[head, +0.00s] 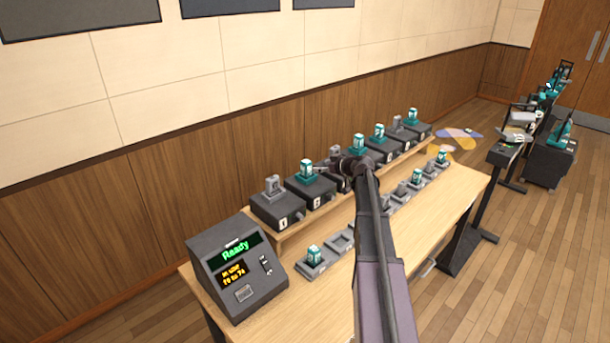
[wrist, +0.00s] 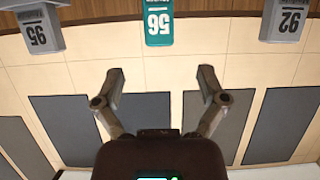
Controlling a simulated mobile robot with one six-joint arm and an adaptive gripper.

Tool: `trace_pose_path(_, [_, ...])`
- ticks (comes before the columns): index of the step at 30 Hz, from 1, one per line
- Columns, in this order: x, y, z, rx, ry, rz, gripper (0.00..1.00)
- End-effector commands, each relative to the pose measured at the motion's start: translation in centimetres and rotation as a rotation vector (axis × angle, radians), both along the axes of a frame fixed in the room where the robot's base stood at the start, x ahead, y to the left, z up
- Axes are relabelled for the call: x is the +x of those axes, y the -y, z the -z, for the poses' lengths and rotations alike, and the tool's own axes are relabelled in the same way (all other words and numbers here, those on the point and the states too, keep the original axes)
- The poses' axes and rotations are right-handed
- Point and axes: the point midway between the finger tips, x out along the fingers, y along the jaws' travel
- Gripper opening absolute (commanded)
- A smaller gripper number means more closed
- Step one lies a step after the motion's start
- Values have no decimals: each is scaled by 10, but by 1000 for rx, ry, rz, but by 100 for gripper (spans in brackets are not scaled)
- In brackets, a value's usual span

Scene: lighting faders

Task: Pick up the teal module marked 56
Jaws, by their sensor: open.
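The teal module marked 56 (wrist: 158,22) shows upside down at the top middle of the wrist view, cut by the frame edge. It lies beyond my gripper (wrist: 160,78), in line with the gap between the fingers and apart from them. My gripper is open and empty. In the head view my gripper (head: 343,163) is over the back row of modules, and my arm hides part of the row. Several teal modules show there; the markings are too small to read, so I cannot tell which one is 56.
A teal module (head: 314,253) and others sit in trays along the front of the table (head: 300,300). A console (head: 237,270) reading "Ready" stands at the left end. The wall is behind.

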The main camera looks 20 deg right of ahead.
Motion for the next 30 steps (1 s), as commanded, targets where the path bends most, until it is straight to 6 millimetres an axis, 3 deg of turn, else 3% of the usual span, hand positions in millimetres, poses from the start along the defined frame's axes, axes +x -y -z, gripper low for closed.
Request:
trace_pose_path(3, [19,-6,10,-1,0,-1,91])
trace_pose_path(9, [35,-12,17,0,0,0,91])
trace_pose_path(23, [38,-13,17,0,0,1,91])
trace_pose_path(30, [53,-18,27,0,0,0,91])
